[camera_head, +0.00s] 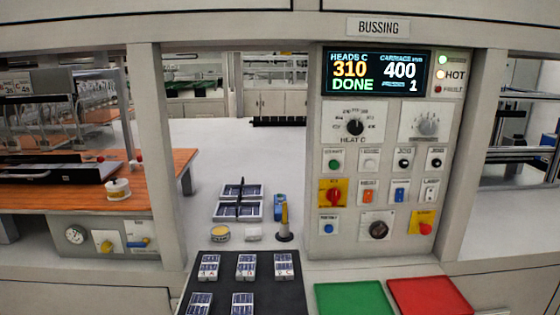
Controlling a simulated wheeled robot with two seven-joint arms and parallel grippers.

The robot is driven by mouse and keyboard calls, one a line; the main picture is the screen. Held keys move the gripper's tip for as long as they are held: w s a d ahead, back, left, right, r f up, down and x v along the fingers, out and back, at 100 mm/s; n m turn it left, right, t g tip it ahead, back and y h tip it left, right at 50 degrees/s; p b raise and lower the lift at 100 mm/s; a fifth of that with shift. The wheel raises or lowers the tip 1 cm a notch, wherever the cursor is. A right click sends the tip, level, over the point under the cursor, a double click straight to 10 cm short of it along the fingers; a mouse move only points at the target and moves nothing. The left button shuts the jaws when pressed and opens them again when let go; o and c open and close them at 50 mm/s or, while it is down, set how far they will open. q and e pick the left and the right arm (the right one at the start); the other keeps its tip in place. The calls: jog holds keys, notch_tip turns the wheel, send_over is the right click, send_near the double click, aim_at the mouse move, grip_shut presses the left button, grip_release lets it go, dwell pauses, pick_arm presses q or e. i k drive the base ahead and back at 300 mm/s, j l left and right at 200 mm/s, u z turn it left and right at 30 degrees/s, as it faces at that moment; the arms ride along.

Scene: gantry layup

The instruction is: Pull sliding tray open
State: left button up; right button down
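No part that I can clearly identify as the sliding tray shows. A black flat tray or mat (265,295) lies at the bottom centre, with several small blue-and-white cell pieces on it in rows. Its near edge is cut off by the frame. I cannot tell whether it slides. A green flat panel (355,300) and a red flat panel (430,295) lie to its right, also partly cut off. Neither of my grippers is in view.
A control panel (390,170) marked BUSSING stands at centre right; its display (376,72) reads 310, 400 and DONE. Dark cell strips (239,203), a yellow tin (220,233) and a yellow-tipped tool (285,225) sit behind the black surface. Grey posts (160,150) flank the opening.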

aim_at(86, 173)
jog(key=u, duration=1.35)
